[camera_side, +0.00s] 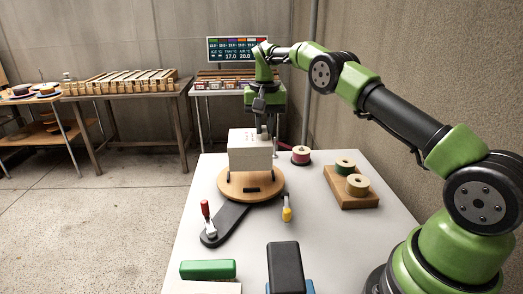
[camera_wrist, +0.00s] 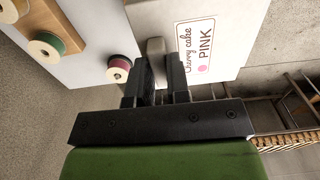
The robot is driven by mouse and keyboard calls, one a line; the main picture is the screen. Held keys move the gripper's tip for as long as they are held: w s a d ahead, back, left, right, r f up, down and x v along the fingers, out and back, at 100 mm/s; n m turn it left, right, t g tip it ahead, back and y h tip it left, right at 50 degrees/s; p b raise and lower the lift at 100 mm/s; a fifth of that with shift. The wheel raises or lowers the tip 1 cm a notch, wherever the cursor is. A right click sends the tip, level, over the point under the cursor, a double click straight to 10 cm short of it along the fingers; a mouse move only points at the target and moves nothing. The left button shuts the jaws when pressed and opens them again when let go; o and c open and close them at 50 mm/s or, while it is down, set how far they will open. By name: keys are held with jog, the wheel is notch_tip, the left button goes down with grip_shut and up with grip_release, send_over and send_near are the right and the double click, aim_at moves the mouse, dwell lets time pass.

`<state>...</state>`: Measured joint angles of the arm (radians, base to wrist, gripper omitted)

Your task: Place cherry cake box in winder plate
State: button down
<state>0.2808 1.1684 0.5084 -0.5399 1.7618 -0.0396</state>
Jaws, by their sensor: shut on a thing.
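The cherry cake box (camera_side: 250,152) is white and upright over the round wooden winder plate (camera_side: 236,191) in the side view. I cannot tell whether its base touches the plate or hangs just above it. In the wrist view the box (camera_wrist: 228,15) shows its "Cherry cake PINK" label. My gripper (camera_side: 264,128) is at the box's upper right edge. In the wrist view my gripper (camera_wrist: 157,75) has its dark fingers shut on a pale tab at the box. The far side of the box is hidden.
The winder has a dark arm with a red-handled crank (camera_side: 206,210) and a yellow-handled lever (camera_side: 287,212). A green block (camera_side: 208,269) and a black device (camera_side: 285,266) lie in front.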

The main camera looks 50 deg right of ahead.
aim_at(264, 144)
jog(key=shift+f, duration=2.65)
jog(key=shift+f, duration=0.15)
jog(key=c, duration=1.1)
grip_release()
